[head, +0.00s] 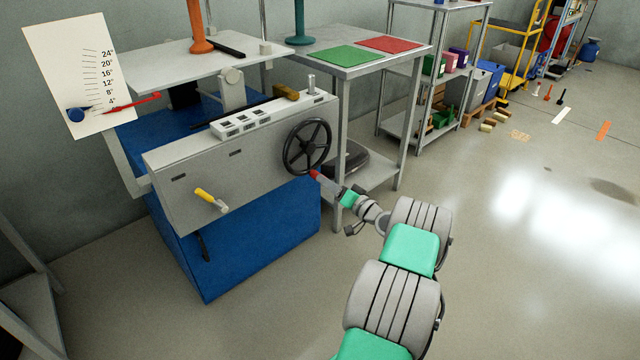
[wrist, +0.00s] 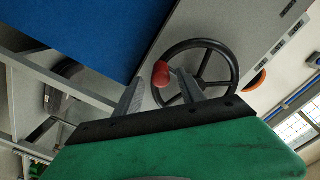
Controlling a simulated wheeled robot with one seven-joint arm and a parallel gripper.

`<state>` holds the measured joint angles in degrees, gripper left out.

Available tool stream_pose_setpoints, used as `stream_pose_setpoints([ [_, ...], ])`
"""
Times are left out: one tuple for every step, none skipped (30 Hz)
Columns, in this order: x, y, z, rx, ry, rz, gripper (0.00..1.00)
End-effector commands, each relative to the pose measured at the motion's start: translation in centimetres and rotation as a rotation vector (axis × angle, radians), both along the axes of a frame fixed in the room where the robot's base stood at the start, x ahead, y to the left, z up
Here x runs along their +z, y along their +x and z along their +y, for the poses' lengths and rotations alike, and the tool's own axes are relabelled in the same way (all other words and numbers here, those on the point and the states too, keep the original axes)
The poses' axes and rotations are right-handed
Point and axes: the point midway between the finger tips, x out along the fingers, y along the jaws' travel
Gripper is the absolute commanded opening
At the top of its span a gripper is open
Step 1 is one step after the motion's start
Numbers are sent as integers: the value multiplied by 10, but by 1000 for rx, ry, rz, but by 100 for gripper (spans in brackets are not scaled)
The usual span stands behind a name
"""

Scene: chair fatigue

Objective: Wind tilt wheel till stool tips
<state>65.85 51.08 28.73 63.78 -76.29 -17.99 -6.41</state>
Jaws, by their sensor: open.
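The black tilt wheel (head: 306,147) is on the front of a grey and blue machine (head: 240,150). Its red knob (head: 314,173) is at the lower rim. My gripper (head: 322,181) is at the knob. In the wrist view, the knob (wrist: 161,73) shows between the open fingers of my gripper (wrist: 159,90); contact cannot be told. The wheel rim (wrist: 233,62) is behind. An orange stool-like post (head: 200,44) stands upright on the machine's pale platform (head: 150,60), its top out of frame. The red pointer (head: 140,99) on the degree board (head: 65,50) reads near 4°.
A yellow-handled crank (head: 210,199) sticks out of the machine front. A side table (head: 345,70) with green and red mats and a teal post (head: 299,25) stands behind the wheel. Shelves (head: 435,70) stand farther back.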

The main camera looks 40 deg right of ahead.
Motion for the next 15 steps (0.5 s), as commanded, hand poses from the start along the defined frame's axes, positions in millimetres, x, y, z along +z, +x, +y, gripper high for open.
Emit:
stream_pose_setpoints([
  [-3, 11, 3, 6, -3, -2, 46],
  [-3, 17, 4, 6, -2, -1, 46],
  [-3, 24, 4, 6, -3, 0, 46],
  [-3, 28, 4, 6, -1, 0, 46],
  [-3, 32, 4, 5, -1, 1, 46],
  [-2, 35, 3, 4, -2, 1, 46],
  [-1, 37, 3, 3, -2, 0, 46],
  [-1, 39, 2, 3, -1, 0, 46],
  [0, 39, 2, 1, 0, 0, 46],
  [0, 40, 2, 1, 0, 0, 46],
  [0, 40, 2, 1, 0, 1, 46],
  [0, 39, 1, 1, 0, 1, 46],
  [0, 39, 1, 1, 0, 1, 46],
  [0, 39, 1, 0, 0, 1, 46],
  [0, 39, 1, 0, 0, 1, 46],
])
